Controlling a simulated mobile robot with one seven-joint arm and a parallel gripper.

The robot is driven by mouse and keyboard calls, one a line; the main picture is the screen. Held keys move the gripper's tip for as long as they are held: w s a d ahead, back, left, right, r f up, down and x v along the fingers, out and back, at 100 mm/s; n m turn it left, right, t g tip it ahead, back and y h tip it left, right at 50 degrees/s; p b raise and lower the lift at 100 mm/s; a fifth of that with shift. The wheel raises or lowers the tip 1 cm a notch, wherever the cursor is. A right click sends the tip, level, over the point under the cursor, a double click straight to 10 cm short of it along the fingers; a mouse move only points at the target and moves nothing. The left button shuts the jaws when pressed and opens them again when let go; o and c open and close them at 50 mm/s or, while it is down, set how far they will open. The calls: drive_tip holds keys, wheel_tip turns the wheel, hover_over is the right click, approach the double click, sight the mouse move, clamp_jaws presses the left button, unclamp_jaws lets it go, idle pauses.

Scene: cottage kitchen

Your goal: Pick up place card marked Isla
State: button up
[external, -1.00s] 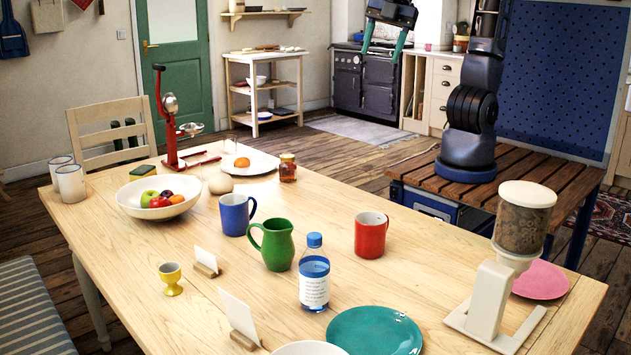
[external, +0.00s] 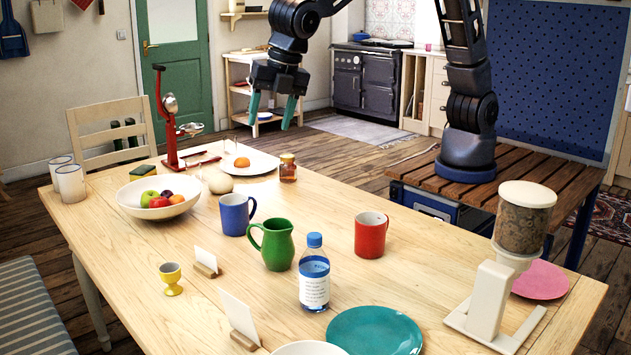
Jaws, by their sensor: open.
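Two white place cards in small wooden holders stand on the near left part of the table. One place card (external: 205,259) is left of the green jug, and the other place card (external: 238,314) is closer to the camera, left of the water bottle. No name can be read on either, so I cannot tell which is marked Isla. My gripper (external: 272,110) hangs above the far side of the table, fingers pointing down, open and empty. It is well apart from both cards.
Around the cards stand a yellow egg cup (external: 171,279), green jug (external: 275,245), blue mug (external: 236,214), water bottle (external: 314,272) and teal plate (external: 374,332). A fruit bowl (external: 140,205), red juicer-like stand (external: 166,125), jar (external: 288,168) and red mug (external: 370,235) stand farther back.

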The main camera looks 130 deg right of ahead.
drive_tip(key=w+d+f+n, duration=0.3)
drive_tip(key=w+f, duration=0.5)
drive_tip(key=f, duration=0.2)
drive_tip(key=n+g+h, duration=0.1)
drive_tip(key=n, duration=0.2)
approach(205, 265)
drive_tip(key=d+f, duration=0.1)
drive_tip(key=f, duration=0.1)
drive_tip(key=shift+w+d+f, duration=0.3)
drive_tip(key=shift+d, duration=0.05)
drive_tip(key=shift+s+x, duration=0.1)
drive_tip(key=shift+x, duration=1.2)
drive_tip(key=shift+s+x, duration=0.15)
drive_tip(key=shift+x, duration=1.15)
drive_tip(key=shift+a, duration=0.15)
drive_tip(key=c, duration=1.1)
drive_tip(key=shift+o, duration=0.2)
